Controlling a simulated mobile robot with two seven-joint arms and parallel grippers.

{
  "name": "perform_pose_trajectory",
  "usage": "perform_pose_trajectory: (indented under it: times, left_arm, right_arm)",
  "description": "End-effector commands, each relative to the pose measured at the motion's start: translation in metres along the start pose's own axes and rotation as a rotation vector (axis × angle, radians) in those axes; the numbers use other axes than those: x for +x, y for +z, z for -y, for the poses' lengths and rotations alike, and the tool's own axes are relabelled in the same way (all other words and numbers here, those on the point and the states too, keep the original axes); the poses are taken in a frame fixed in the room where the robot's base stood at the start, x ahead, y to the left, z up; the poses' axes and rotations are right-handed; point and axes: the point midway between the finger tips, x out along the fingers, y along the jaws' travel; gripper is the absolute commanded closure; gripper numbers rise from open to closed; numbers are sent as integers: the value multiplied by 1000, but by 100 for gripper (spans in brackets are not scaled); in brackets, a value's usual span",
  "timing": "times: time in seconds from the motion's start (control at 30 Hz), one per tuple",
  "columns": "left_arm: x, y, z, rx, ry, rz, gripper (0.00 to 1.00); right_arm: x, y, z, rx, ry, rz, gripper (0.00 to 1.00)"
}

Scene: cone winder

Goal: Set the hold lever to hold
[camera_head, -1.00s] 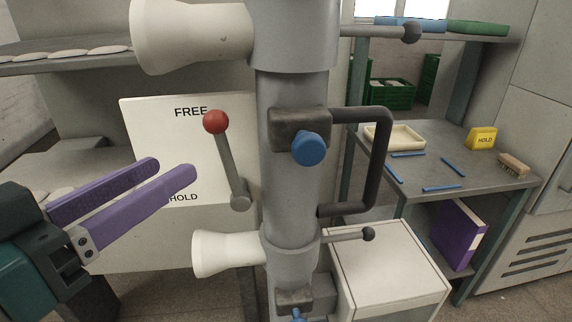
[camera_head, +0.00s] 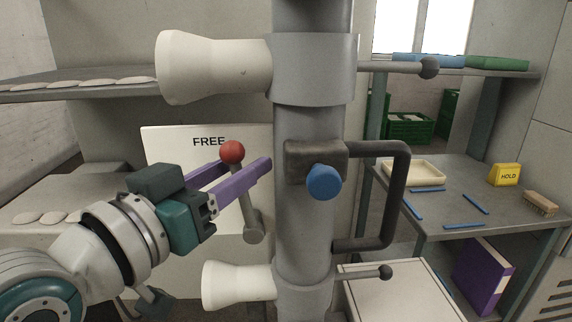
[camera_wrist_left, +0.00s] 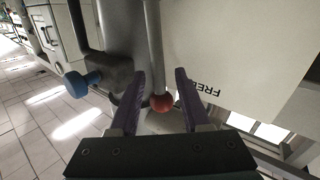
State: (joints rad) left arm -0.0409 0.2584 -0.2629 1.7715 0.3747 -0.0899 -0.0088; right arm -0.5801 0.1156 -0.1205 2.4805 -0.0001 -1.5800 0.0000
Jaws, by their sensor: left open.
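The hold lever is a grey rod (camera_head: 248,213) with a red ball knob (camera_head: 232,152), pivoted low beside the grey column. It points up, leaning slightly left, with its knob near the word FREE on the white plate (camera_head: 160,142). The plate's lower word is hidden behind my arm. My left gripper (camera_head: 247,165) is open, its purple fingers on either side of the lever just below the knob. The left wrist view shows the red knob (camera_wrist_left: 162,103) and rod between the fingers (camera_wrist_left: 160,73), with a gap on both sides. My right gripper is not in view.
The grey column (camera_head: 305,220) stands just right of the lever, with a blue knob (camera_head: 324,182) and a dark handle (camera_head: 400,200). White cones (camera_head: 215,68) stick out left, above and below (camera_head: 235,285).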

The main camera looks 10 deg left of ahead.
Motion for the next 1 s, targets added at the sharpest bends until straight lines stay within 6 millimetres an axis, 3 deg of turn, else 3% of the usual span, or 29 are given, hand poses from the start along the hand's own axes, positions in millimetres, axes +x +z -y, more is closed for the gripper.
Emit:
perform_pose_trajectory:
  times: [0.23, 0.63, 1.0]
  left_arm:
    - [0, 0, 0, -1, 0, 0, 54]
    - [0, 0, 0, -1, 0, -1, 99]
    - [0, -1, 0, 0, 0, -3, 100]
  right_arm:
    - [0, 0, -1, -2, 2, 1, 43]
    - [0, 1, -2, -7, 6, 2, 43]
    - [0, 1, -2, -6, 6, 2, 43]
